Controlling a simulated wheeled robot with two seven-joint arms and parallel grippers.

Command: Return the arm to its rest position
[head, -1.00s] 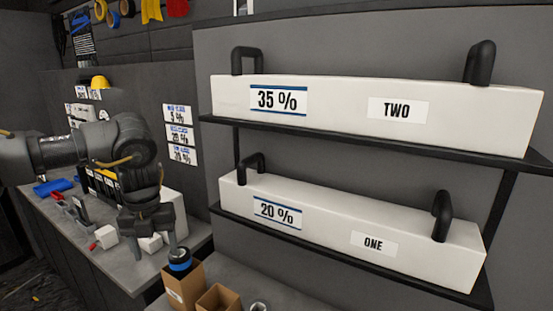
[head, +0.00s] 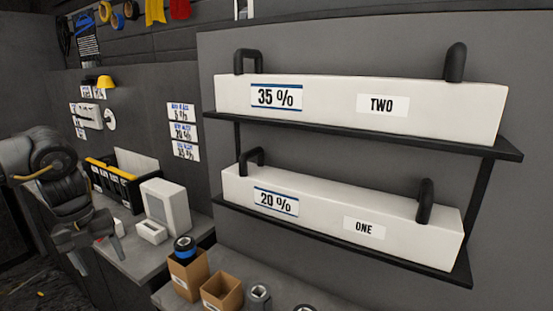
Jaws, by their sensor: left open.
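My left gripper (head: 98,253) is at the lower left of the head view, in front of the workbench edge. Its fingers point down and are apart, with nothing between them. My left arm comes in from the left edge, bent at a dark rounded joint. A roll with a blue band and black top (head: 184,247) stands in a brown cardboard box (head: 188,276), to the right of the gripper and clear of it. My right gripper does not show.
The workbench (head: 135,257) holds a white box (head: 167,207) and black-and-yellow boxes (head: 112,182). A second cardboard box (head: 222,292) and a grey cylinder (head: 259,296) stand at the front. Shelves at right hold long white boxes marked TWO (head: 382,104) and ONE (head: 364,228).

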